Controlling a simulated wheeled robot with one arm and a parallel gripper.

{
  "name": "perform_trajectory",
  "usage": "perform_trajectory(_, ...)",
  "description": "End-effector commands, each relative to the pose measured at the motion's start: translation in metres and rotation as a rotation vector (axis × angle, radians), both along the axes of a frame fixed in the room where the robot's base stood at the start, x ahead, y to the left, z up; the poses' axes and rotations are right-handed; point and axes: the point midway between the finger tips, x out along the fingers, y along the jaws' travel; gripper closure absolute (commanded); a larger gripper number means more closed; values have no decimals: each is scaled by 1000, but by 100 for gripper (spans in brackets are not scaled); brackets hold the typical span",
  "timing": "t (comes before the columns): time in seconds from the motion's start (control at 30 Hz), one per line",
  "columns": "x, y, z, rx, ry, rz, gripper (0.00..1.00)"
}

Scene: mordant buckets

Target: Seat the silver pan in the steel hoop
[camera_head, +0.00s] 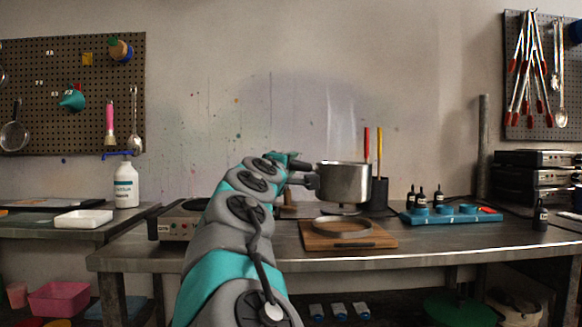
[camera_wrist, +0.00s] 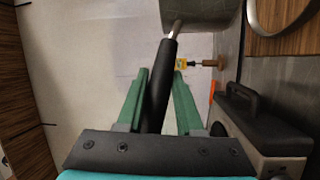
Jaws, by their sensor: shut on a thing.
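The silver pan (camera_head: 344,184) is in the air above the wooden board (camera_head: 382,240), upright in the head view. Its black handle (camera_wrist: 160,85) lies between the green fingers of my gripper (camera_wrist: 161,78), which is shut on it. My gripper (camera_head: 309,181) is left of the pan in the head view. The steel hoop (camera_head: 343,229) lies on the board, lower than the pan, with a visible gap between them. In the wrist view the pan (camera_wrist: 200,10) is at the top and part of the hoop (camera_wrist: 254,22) shows to its right, apart from it.
A hot plate (camera_head: 176,227) stands left on the steel bench (camera_head: 430,240), partly behind my arm. A dark holder (camera_head: 379,193) with red and yellow handles stands behind the pan. A blue rack (camera_head: 455,217) with dark bottles is to the right. The bench between board and rack is clear.

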Motion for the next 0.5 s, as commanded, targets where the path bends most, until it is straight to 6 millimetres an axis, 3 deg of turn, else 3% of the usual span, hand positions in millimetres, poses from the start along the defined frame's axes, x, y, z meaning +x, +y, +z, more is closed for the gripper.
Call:
perform_trajectory(0.23, -1, 1, -2, -3, -3, 1, 100)
perform_trajectory(0.5, -1, 1, -18, -3, -3, 1, 100)
